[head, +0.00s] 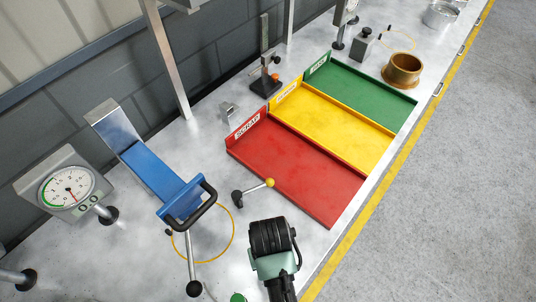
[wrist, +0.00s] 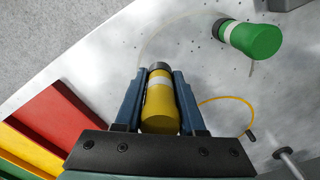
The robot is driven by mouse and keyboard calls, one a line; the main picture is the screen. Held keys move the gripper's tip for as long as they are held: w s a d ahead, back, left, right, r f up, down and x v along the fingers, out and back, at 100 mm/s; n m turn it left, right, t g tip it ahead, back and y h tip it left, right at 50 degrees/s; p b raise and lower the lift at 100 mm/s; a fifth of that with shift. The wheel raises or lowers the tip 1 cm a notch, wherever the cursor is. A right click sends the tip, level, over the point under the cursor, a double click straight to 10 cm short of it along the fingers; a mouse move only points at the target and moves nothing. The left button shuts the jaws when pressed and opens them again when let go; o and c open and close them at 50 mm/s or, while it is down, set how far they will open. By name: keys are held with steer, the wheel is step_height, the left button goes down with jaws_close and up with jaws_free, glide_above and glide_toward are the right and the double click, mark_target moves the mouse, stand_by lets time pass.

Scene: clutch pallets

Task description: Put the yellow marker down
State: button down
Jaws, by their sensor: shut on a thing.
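The yellow marker (wrist: 160,108) is a short yellow cylinder with a white band and a dark cap. In the wrist view my gripper (wrist: 159,76) is shut on it, with one blue finger along each side. The bench top shows behind it; I cannot tell whether the marker touches it. In the head view my wrist hides the marker and the fingertips. A green marker (wrist: 252,38) with a white band and dark cap lies beyond, to the upper right; only its edge (head: 238,298) shows in the head view.
A red tray (head: 290,170) labelled SCRAP, a yellow tray (head: 335,125) and a green tray (head: 370,92) stand side by side, empty. A brass ring (head: 402,70) sits at the far right.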

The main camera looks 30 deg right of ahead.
steer(key=shift+w+f, duration=0.1)
steer(key=shift+f, duration=2.1)
steer(key=c, duration=0.5)
jaws_free()
steer(key=shift+f, duration=0.15)
step_height(320, 180, up, 12)
steer(key=shift+r, duration=0.2)
